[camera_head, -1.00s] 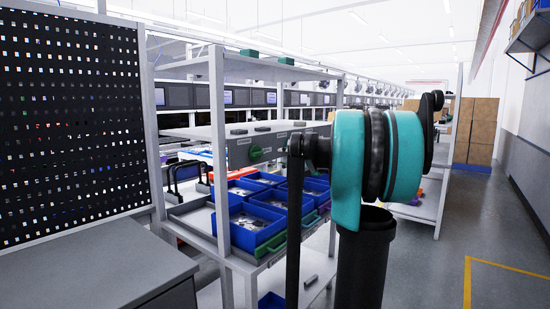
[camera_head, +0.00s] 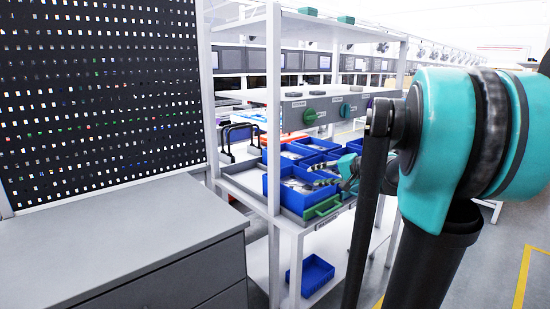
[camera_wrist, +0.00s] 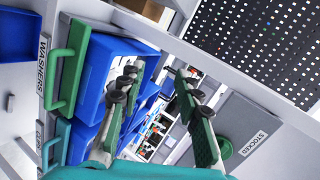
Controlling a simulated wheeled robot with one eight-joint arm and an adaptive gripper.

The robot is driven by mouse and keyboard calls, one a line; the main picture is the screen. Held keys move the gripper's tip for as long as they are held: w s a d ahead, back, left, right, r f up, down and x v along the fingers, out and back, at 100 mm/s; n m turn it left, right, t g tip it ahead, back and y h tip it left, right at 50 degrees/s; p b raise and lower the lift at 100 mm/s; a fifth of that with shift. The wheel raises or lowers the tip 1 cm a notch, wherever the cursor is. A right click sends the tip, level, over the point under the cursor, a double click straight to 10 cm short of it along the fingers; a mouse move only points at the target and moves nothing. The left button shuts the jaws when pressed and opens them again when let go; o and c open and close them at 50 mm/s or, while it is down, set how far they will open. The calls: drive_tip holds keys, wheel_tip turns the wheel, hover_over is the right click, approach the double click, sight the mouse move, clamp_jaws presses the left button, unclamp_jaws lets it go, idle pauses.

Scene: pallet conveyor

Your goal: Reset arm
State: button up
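My gripper (camera_wrist: 158,78) shows in the wrist view with its two green-backed fingers apart. No object shows held between them. In the head view my gripper (camera_head: 345,172) is small and partly hidden behind my arm, beside the blue bins (camera_head: 287,190) on the shelf's pull-out tray. My teal and black arm (camera_head: 450,130) is bent in the right half of the head view. In the wrist view a blue bin (camera_wrist: 118,50) and a green handle (camera_wrist: 68,68) with a "WASHERS" label lie close to the left finger.
The white shelf rack (camera_head: 274,110) has upright posts near my gripper. A lone blue bin (camera_head: 311,274) sits on its lower shelf. A grey cabinet (camera_head: 110,240) and a black perforated panel (camera_head: 100,100) stand at left. Floor (camera_head: 505,260) is open at right.

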drive_tip(key=s+a+f+n+g+h, duration=0.2)
drive_tip(key=s+f, duration=0.4)
drive_tip(key=f, duration=0.1)
drive_tip(key=s+a+f+n+g+h, duration=0.1)
drive_tip(key=s+a+f+h, duration=0.1)
drive_tip(key=s+f, duration=0.45)
drive_tip(key=s+d+f+n+g+h, duration=0.1)
drive_tip(key=s+d+f+n+h, duration=0.2)
drive_tip(key=s+f, duration=0.9)
drive_tip(key=d+h, duration=0.2)
drive_tip(key=shift+s+d+f+n+g, duration=0.25)
drive_tip(key=shift+s+d+n+g, duration=0.1)
drive_tip(key=shift+s+n+g, duration=0.05)
